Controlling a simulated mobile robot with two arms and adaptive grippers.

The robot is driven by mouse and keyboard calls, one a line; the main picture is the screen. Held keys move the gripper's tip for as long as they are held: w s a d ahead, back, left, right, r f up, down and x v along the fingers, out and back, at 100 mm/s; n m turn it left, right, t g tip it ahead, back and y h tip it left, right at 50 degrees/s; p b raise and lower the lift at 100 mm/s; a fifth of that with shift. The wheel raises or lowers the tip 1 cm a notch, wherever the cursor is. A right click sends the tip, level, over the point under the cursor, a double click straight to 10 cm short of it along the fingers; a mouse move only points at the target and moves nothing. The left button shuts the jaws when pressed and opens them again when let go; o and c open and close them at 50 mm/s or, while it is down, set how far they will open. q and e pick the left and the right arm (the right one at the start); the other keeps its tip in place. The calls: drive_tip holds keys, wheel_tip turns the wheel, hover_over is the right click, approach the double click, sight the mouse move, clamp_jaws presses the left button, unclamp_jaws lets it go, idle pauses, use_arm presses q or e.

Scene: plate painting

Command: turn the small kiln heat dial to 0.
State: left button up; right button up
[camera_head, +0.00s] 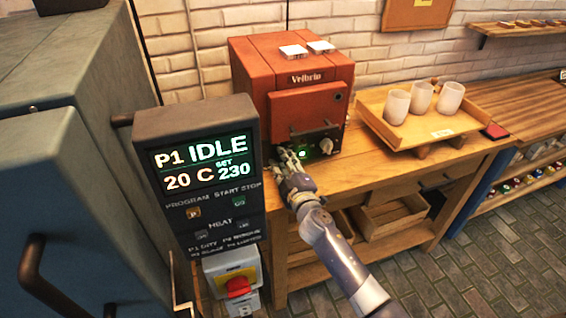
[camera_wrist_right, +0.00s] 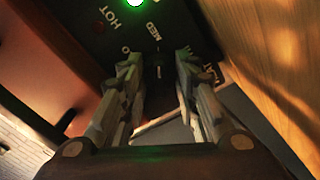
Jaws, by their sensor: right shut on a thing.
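The small kiln (camera_head: 290,60) is a red box on a wooden bench, with a dark control panel below its door. My right gripper (camera_head: 287,160) reaches the left part of this panel, its fingers shut on the heat dial and mostly hiding it in the head view. In the right wrist view my right gripper (camera_wrist_right: 160,75) has a finger on each side of the dark heat dial (camera_wrist_right: 158,72). Labels HOT, MED and O show beside it. A small pale mark shows near MED; the exact setting is unclear. My left gripper is not in view.
A silver knob (camera_head: 326,146) and a green light (camera_head: 302,153) are right of my gripper. A wooden tray (camera_head: 420,134) with pale cups stands farther right. A large kiln controller (camera_head: 200,170) reads IDLE in the left foreground.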

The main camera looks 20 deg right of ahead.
drive_tip(key=n, duration=1.2)
drive_tip(key=n+p, duration=0.1)
drive_tip(key=n, duration=0.4)
drive_tip(key=shift+p, duration=0.3)
drive_tip(key=n+p, duration=0.1)
drive_tip(key=n, duration=0.2)
drive_tip(key=shift+r+n, duration=0.1)
drive_tip(key=shift+n, duration=0.3)
drive_tip(key=shift+n+p, duration=0.55)
drive_tip(key=shift+n, duration=0.95)
drive_tip(key=o, duration=1.1)
